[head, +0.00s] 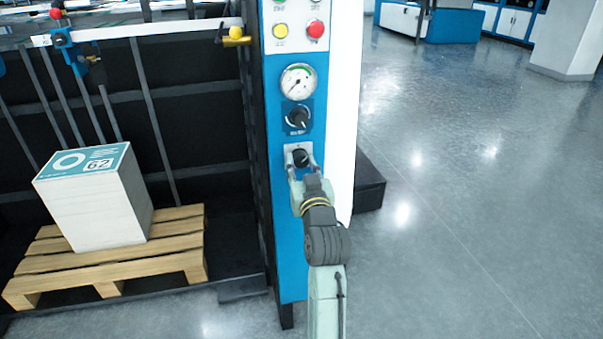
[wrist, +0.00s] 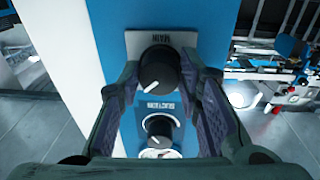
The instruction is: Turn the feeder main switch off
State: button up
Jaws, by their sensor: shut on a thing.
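The main switch (wrist: 157,68) is a round black knob on a light plate marked MAIN on the blue panel. In the wrist view its white mark points down and left. In the head view the main switch (head: 300,156) is the lowest knob on the panel. My gripper (head: 301,169) reaches it from the front, and its two fingers are shut on the knob, one on each side. The wrist view shows the fingers of my gripper (wrist: 158,82) flanking the knob. The fingers hide part of the knob's sides.
A suction knob (head: 298,117) and a gauge (head: 298,80) sit above the switch, with red (head: 316,29) and yellow (head: 280,31) buttons higher up. A pallet (head: 150,262) with a paper stack (head: 95,205) stands at left. The floor at right is open.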

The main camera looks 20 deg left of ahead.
jog(key=n+b, duration=0.2)
jog(key=n, duration=0.1)
jog(key=n+b, duration=0.1)
jog(key=n, duration=0.1)
jog(key=shift+d+f, duration=0.1)
jog(key=shift+f, duration=0.15)
jog(key=n+y+b, duration=0.1)
jog(key=n+b, duration=0.2)
jog(key=n, duration=0.1)
jog(key=shift+w+r+n+b, duration=0.1)
jog(key=shift+r+n+b, duration=0.05)
jog(key=shift+n+b, duration=0.2)
jog(key=o, duration=1.1)
jog(key=shift+o, duration=0.2)
jog(key=r+v, duration=0.1)
jog(key=v, duration=0.6)
jog(key=shift+d+f, duration=0.2)
jog(key=shift+f, duration=0.15)
